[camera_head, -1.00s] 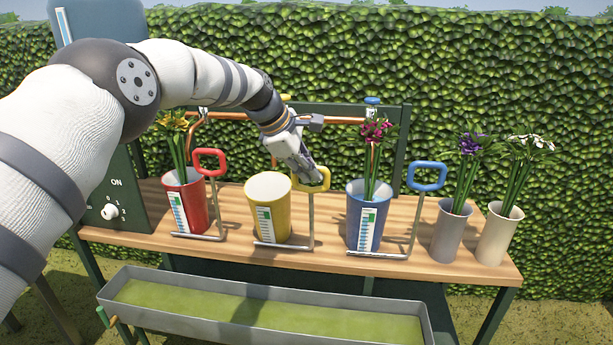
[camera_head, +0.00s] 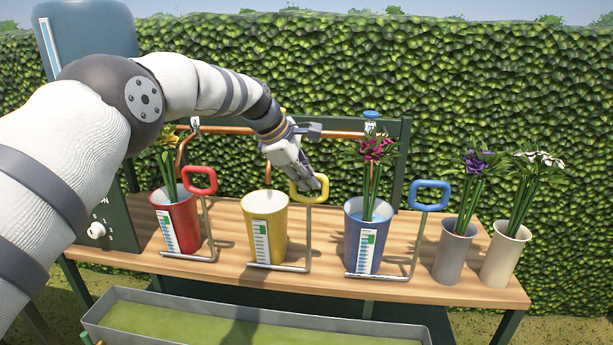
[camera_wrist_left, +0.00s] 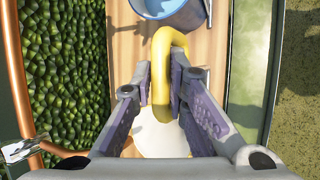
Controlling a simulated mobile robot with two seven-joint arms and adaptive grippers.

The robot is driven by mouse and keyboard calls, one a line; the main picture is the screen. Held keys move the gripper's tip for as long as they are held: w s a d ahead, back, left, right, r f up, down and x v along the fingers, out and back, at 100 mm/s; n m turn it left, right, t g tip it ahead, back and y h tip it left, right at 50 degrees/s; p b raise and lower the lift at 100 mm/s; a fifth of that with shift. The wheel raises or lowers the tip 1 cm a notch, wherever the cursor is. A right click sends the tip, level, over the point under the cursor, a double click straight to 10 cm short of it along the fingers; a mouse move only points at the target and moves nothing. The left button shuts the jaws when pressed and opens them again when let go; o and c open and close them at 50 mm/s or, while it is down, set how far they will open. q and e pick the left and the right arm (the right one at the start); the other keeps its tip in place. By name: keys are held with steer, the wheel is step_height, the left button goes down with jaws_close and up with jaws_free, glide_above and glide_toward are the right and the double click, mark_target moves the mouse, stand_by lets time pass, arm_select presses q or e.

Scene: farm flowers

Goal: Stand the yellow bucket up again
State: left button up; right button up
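The yellow bucket (camera_head: 264,235) stands upright on the wooden bench in the head view, with a scale strip on its front and no flowers showing. A yellow loop handle (camera_head: 308,190) rises on a metal rod just right of it; the handle also shows in the left wrist view (camera_wrist_left: 162,60). My left gripper (camera_head: 314,182) is at this handle. In the left wrist view its two fingers (camera_wrist_left: 161,82) lie close on either side of one bar of the loop, seemingly shut on it. The pale round shape below the fingers is partly hidden. My right gripper is not in view.
A red bucket (camera_head: 176,226) with its red handle stands left, and a blue bucket (camera_head: 367,240) with its blue handle right. Two vases, grey (camera_head: 453,253) and cream (camera_head: 503,256), stand at the right end. A copper pipe (camera_head: 340,133) runs behind. A trough (camera_head: 250,315) lies in front.

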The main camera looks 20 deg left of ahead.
arm_select(q)
steer(key=o, duration=0.3)
steer(key=shift+w+d+f, duration=0.1)
steer(key=shift+w, duration=0.15)
steer(key=shift+o, duration=0.2)
steer(key=v, duration=1.2)
steer(key=shift+s, duration=0.1)
